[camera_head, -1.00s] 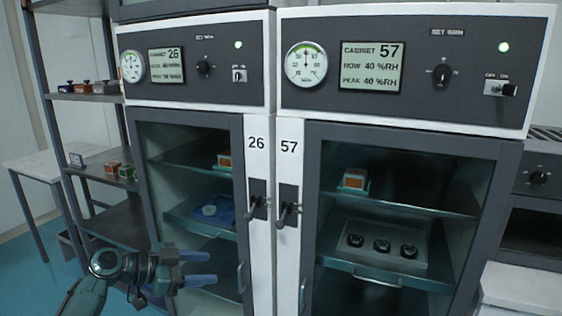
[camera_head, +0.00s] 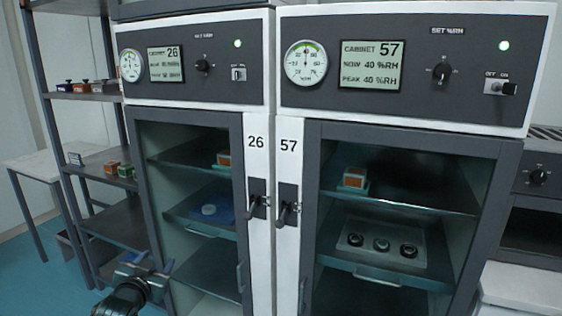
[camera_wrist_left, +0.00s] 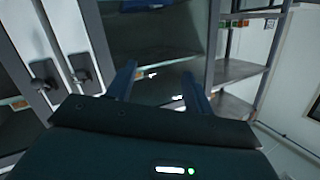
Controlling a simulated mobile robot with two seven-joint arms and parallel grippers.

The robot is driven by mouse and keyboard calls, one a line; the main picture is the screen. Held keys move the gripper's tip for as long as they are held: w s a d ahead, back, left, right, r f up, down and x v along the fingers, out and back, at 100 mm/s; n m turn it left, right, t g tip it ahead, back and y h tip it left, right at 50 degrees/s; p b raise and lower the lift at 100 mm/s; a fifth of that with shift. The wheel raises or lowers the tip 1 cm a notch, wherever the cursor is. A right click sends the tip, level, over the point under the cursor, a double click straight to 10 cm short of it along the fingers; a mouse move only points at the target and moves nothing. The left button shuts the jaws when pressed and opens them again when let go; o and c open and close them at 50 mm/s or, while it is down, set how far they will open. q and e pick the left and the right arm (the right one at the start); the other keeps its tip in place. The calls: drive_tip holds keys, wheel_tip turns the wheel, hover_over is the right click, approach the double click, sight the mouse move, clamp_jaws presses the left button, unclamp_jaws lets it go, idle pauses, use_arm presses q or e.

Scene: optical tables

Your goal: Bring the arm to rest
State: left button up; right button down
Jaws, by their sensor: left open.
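My left gripper (camera_head: 146,268) is low at the lower left of the head view, in front of the lower part of cabinet 26 and the shelf rack. In the left wrist view its two blue fingers (camera_wrist_left: 158,84) are apart with nothing between them. Cabinet 26 (camera_head: 243,180) stands to the left of cabinet 57 (camera_head: 289,240); both glass doors look shut. My right gripper is in neither view.
Cabinet 26 holds an orange-and-white box and a blue tray. Cabinet 57 holds a similar box (camera_head: 354,178) and a tray (camera_head: 345,246) with three dark round parts. Door handles (camera_head: 284,214) stick out. An open shelf rack (camera_head: 118,226) and a white table (camera_head: 30,165) are at left.

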use_arm(q)
drive_tip(key=s+d+f+g+h, duration=0.1)
drive_tip(key=s+d+f+g, duration=0.1)
drive_tip(key=s+d+f, duration=0.45)
drive_tip(key=s+d+f+g+h, duration=0.15)
drive_tip(key=s+d+f, duration=0.25)
drive_tip(key=s+f, duration=0.55)
drive_tip(key=s+d+g, duration=0.1)
drive_tip(key=s+d, duration=0.2)
drive_tip(key=s, duration=0.6)
drive_tip(key=s+d+f+g+h, duration=0.1)
drive_tip(key=s+d, duration=0.2)
drive_tip(key=s, duration=0.6)
drive_tip(key=shift+h, duration=0.25)
